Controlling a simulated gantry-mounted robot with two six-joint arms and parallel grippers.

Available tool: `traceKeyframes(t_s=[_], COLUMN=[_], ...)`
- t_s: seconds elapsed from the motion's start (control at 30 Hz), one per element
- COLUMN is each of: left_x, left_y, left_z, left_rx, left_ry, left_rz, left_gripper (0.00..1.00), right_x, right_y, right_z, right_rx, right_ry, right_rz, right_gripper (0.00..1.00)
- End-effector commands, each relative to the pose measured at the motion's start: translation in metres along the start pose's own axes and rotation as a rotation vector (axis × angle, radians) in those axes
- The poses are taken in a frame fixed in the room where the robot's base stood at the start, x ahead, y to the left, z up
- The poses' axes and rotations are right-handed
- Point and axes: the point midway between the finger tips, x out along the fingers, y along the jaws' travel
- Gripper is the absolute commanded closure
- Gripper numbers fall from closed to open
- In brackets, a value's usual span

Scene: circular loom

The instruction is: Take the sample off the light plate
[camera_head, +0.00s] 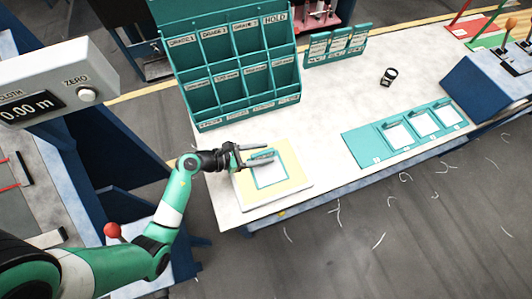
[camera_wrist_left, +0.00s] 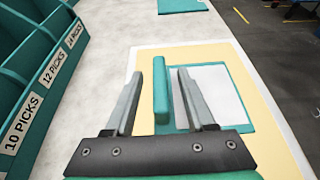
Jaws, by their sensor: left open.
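The light plate (camera_head: 298,178) is a pale yellow glowing panel near the left end of the white table; its yellow border (camera_wrist_left: 262,130) also shows in the left wrist view. The sample (camera_head: 270,175) lies on it, a pale sheet with a thin teal frame and a raised teal bar along one side. In the left wrist view the sample (camera_wrist_left: 218,95) is partly behind one finger. My left gripper (camera_head: 270,155) is open over the sample. In the wrist view the teal bar (camera_wrist_left: 161,90) stands between the fingers, with gaps on both sides. My right gripper is out of view.
A teal pigeonhole rack (camera_head: 232,70) stands just behind the plate. A teal tray (camera_head: 372,148) with several pale squares lies along the front edge. A small black cup (camera_head: 389,76) and a row of small labelled holders (camera_head: 337,45) stand farther back. The middle of the table is clear.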

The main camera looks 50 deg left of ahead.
Motion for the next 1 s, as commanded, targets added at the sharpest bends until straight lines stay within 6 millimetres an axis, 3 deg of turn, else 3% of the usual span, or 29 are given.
traceKeyframes(t_s=[0.23, 0.53, 1.0], left_x=[0.0031, 0.0028, 0.0021], left_y=[0.0003, 0.0002, 0.0002], left_z=[0.0004, 0.0002, 0.0020], left_rx=[0.000, 0.000, 0.000], left_ry=[0.000, 0.000, -0.001], left_rz=[0.001, 0.001, 0.001], left_gripper=[0.45, 0.99, 1.00], right_x=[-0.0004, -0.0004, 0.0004], right_y=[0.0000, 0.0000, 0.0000], right_z=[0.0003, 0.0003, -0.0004], right_rx=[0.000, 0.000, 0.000], right_ry=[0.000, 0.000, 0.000], right_rz=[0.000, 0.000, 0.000], right_gripper=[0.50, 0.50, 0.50])
